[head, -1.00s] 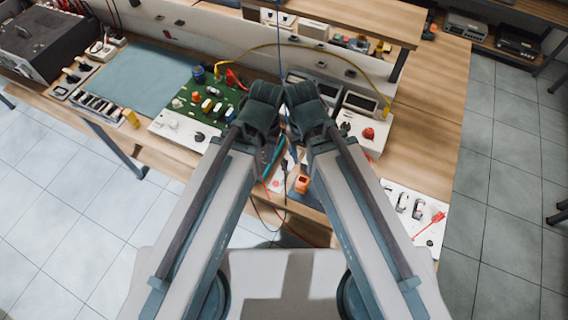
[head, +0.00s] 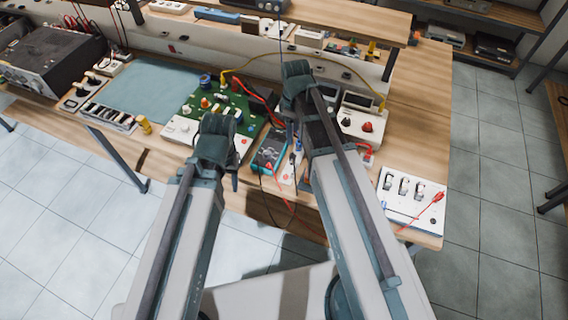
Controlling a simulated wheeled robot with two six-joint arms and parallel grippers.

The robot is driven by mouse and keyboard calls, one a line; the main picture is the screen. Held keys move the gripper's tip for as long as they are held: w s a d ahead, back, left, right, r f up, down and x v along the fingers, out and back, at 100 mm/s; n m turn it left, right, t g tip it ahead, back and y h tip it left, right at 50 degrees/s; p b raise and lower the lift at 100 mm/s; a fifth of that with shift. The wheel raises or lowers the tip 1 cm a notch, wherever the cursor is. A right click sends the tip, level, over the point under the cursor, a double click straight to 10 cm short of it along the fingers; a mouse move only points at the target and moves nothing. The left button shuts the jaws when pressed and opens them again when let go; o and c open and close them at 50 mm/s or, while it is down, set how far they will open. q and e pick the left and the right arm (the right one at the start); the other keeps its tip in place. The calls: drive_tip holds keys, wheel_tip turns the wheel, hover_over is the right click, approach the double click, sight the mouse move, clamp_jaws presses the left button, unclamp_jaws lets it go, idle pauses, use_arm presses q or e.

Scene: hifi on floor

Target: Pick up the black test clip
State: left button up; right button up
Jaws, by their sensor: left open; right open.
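I cannot pick out the black test clip for certain. A thin black lead (head: 262,184) hangs at the bench's front edge, among small parts near the middle. My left gripper (head: 235,176) is at the end of the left arm, over the front edge below the green circuit board. My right gripper (head: 297,137) is over the bench between the board and the white meter units. The dark wrists hide most of both grippers. Both are open, and I see nothing held.
The green circuit board (head: 232,107), a dark handheld meter (head: 269,150) and white meter units (head: 360,122) crowd the middle. A red clip (head: 437,197) lies on the white switch panel (head: 411,210) at right. A blue-green mat (head: 150,88) is clear.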

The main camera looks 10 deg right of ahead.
sight(293, 155)
drive_tip(key=shift+f+b, duration=4.3)
drive_tip(key=shift+f, duration=0.05)
wheel_tip(293, 155, down, 5)
drive_tip(key=b, duration=0.5)
drive_tip(key=shift+f, duration=0.15)
clamp_jaws()
